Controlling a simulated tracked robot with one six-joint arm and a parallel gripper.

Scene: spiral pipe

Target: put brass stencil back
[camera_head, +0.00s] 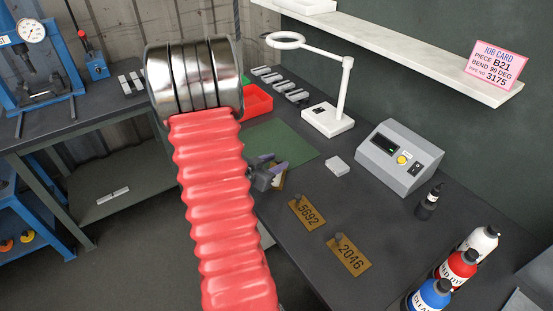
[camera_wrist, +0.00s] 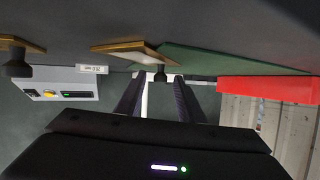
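Brass stencil 5692 (camera_head: 299,216) and brass stencil 2046 (camera_head: 342,261) lie flat on the bench, each with a dark knob. Another brass stencil (camera_head: 281,183) shows partly behind my gripper (camera_head: 273,166), at the front edge of the green mat; its number is hidden. In the inverted wrist view, a brass stencil (camera_wrist: 122,48) lies ahead with its small dark knob (camera_wrist: 160,77) lined up in the gap between my fingers. My gripper (camera_wrist: 160,90) is open there, fingers apart; contact with the knob cannot be told. A second stencil (camera_wrist: 12,42) shows at left.
A large red corrugated pipe (camera_head: 215,210) with a metal collar fills the head view's middle. The green mat (camera_head: 290,143), red bin (camera_head: 257,102), white lamp (camera_head: 343,90), grey control box (camera_head: 395,160) and bottles (camera_head: 455,268) stand around. A job card (camera_head: 496,65) reads B21, 3175.

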